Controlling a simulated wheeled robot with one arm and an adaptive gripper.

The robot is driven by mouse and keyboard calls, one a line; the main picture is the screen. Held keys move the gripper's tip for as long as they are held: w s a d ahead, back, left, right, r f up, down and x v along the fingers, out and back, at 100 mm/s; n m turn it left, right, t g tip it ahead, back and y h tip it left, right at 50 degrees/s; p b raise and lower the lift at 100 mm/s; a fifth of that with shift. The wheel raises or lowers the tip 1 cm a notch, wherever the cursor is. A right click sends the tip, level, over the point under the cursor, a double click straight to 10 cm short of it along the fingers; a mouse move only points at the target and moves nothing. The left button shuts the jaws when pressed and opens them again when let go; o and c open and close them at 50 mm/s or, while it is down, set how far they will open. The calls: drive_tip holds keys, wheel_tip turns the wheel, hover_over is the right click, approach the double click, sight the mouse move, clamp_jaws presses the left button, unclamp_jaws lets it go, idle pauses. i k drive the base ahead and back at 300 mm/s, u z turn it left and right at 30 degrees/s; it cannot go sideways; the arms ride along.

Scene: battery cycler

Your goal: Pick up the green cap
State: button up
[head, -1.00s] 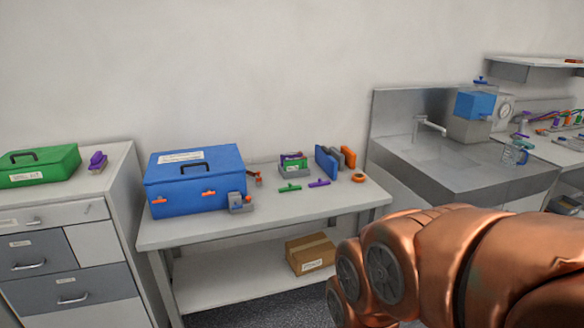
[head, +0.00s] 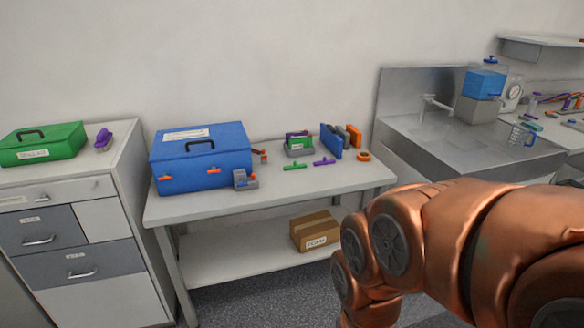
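A small green piece (head: 295,166), likely the green cap, lies on the table (head: 270,193) to the right of the blue toolbox (head: 200,160). It lies in front of a small grey holder (head: 299,150) that has green and purple parts in it. A similar purple piece (head: 324,162) lies just to its right. My copper-coloured arm comes in from the lower right, in front of the table and apart from the green piece. My gripper is not in the picture.
An orange ring (head: 363,156) and upright blue and orange slabs (head: 331,142) stand at the table's right. A cardboard box (head: 315,231) sits on the lower shelf. A sink (head: 460,145) is at right, drawers (head: 75,262) at left. The table's front right is clear.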

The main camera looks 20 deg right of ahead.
sight(294, 166)
drive_tip(key=u, duration=0.65)
drive_tip(key=i, duration=1.3)
drive_tip(key=z, duration=0.45)
drive_tip(key=i, duration=1)
drive_tip(key=z, duration=0.15)
